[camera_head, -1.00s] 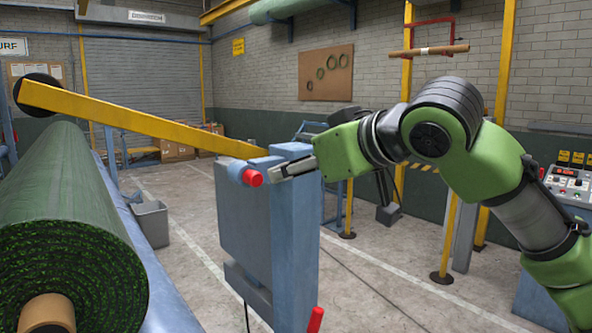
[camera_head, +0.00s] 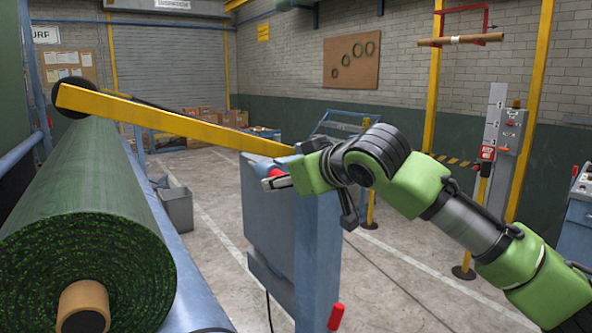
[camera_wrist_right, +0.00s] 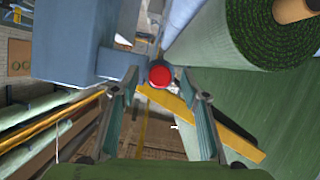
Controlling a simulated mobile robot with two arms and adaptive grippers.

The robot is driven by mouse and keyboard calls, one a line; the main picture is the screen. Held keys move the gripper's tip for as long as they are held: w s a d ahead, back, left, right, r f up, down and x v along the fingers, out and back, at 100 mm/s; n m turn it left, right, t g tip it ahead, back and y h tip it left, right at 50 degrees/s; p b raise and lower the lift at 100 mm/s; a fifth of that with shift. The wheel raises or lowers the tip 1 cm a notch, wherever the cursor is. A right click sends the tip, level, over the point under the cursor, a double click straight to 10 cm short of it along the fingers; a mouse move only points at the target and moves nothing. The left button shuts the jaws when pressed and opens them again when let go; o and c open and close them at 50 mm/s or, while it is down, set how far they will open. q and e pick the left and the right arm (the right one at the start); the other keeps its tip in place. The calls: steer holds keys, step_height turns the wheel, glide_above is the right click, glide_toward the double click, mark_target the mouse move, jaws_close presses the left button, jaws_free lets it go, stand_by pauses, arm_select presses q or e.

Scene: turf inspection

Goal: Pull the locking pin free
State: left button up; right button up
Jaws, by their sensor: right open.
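The locking pin shows as a red round knob (camera_wrist_right: 160,77) beside the blue post (camera_wrist_right: 75,40) in the right wrist view. My right gripper (camera_wrist_right: 161,86) is open, with one finger on either side of the knob in that view. I cannot tell whether the fingers touch it. In the head view a little red of the knob (camera_head: 305,171) shows near the top of the blue post (camera_head: 318,240), mostly hidden by my right gripper (camera_head: 274,182). My left gripper is not in view.
A yellow arm (camera_head: 170,120) slopes down to the post's top. A green turf roll (camera_head: 90,200) lies at the left. A second red handle (camera_head: 336,316) sits low on the post. A grey bin (camera_head: 176,209) stands behind.

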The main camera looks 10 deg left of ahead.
steer(key=shift+w+a+f, duration=0.15)
steer(key=shift+w+a, duration=0.05)
jaws_close()
steer(key=c, duration=0.8)
jaws_free()
jaws_close()
steer(key=shift+d, duration=0.1)
steer(key=shift+s+d, duration=0.1)
steer(key=shift+s, duration=0.05)
steer(key=shift+s+d+b, duration=0.4)
steer(key=shift+s+d, duration=0.1)
